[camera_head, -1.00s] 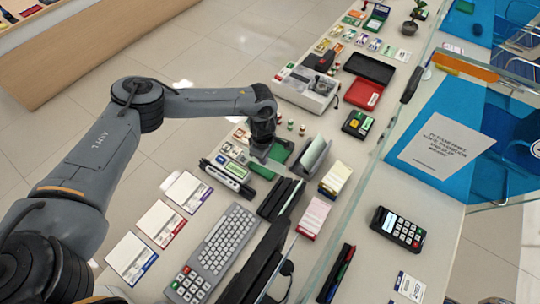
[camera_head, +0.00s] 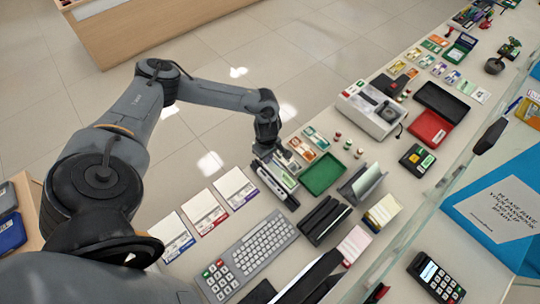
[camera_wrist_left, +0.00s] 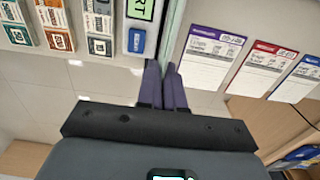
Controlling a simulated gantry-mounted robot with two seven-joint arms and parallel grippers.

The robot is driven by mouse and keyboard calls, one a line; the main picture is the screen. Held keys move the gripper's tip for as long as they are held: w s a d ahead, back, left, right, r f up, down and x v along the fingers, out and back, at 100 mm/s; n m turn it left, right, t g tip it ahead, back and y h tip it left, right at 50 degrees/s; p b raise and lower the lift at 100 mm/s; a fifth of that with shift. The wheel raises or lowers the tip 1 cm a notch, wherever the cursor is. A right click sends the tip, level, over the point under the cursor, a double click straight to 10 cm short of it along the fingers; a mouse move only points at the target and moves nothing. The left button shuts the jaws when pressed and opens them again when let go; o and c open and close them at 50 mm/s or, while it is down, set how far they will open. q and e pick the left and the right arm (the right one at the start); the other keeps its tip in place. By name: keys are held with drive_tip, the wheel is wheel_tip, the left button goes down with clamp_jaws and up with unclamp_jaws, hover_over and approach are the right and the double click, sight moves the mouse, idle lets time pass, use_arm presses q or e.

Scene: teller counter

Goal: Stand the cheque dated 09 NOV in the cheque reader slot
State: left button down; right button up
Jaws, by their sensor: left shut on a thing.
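My left gripper (camera_head: 277,155) hangs just left of the empty-looking green tray (camera_head: 323,173). In the left wrist view its purple fingers (camera_wrist_left: 164,75) are shut on a thin, pale grey-green sheet (camera_wrist_left: 175,32), seen almost edge-on. It looks like a cheque, but its date cannot be read. A long black device with a pale, green-edged panel (camera_head: 275,187) lies beside the gripper. A grey upright holder (camera_head: 362,184) with a pale insert stands right of the tray. I cannot tell which of these is the cheque reader. My right gripper is not in view.
White slips with purple (camera_head: 235,187), red (camera_head: 204,212) and blue (camera_head: 171,237) bands lie along the counter's left edge. A keyboard (camera_head: 253,250), black racks (camera_head: 325,220) and a card terminal (camera_head: 436,277) stand nearer. Small cards and a red cash box (camera_head: 430,129) lie farther back.

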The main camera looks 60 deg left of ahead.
use_arm(q)
drive_tip(key=shift+f+b, duration=0.65)
drive_tip(key=shift+f, duration=0.35)
drive_tip(key=shift+f+b, duration=0.75)
drive_tip(key=shift+f, duration=0.3)
drive_tip(key=shift+f+b, duration=0.95)
drive_tip(key=shift+f, duration=0.1)
drive_tip(key=shift+f+b, duration=0.65)
drive_tip(key=c, duration=1.2)
unclamp_jaws()
